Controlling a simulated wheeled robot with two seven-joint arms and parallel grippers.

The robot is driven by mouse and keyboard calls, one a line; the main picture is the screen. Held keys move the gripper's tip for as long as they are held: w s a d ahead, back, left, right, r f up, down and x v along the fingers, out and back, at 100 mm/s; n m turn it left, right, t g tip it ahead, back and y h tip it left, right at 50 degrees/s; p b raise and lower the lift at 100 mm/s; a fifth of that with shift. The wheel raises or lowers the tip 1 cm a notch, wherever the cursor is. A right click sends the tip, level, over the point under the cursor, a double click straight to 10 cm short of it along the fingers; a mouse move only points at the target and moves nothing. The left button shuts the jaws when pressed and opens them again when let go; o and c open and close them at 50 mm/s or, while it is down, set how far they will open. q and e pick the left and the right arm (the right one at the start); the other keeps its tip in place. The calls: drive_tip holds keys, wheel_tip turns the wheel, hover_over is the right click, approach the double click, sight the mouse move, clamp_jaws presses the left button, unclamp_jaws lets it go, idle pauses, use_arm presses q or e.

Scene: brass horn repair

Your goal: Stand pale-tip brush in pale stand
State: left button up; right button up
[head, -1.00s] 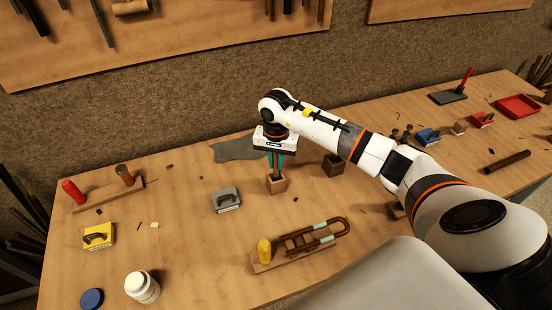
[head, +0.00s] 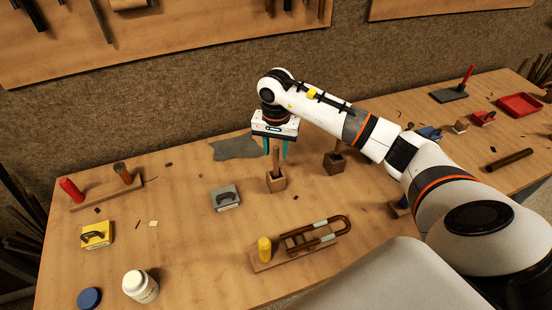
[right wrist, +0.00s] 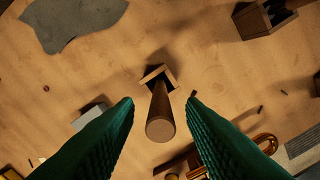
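The brush (head: 275,156) stands nearly upright in the pale stand (head: 276,183), a small light wooden block. Its tip is hidden inside, so I cannot see its colour. My right gripper (head: 276,150) is above the stand, its green fingers spread on either side of the brown handle. In the right wrist view the handle (right wrist: 160,122) rises from the pale stand (right wrist: 157,74) between the open fingers (right wrist: 162,108), with gaps on both sides. My left gripper is not in view.
A grey block (head: 225,198) is to the left. A board with a yellow peg and brass slide (head: 300,243) lies in front. A grey cloth (head: 237,147) lies behind. Bare table surrounds the pale stand.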

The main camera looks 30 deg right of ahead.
wheel_tip(320, 180, up, 6)
drive_tip(key=shift+r+b, duration=0.25)
drive_tip(key=shift+b, duration=0.5)
drive_tip(key=shift+r, duration=0.7)
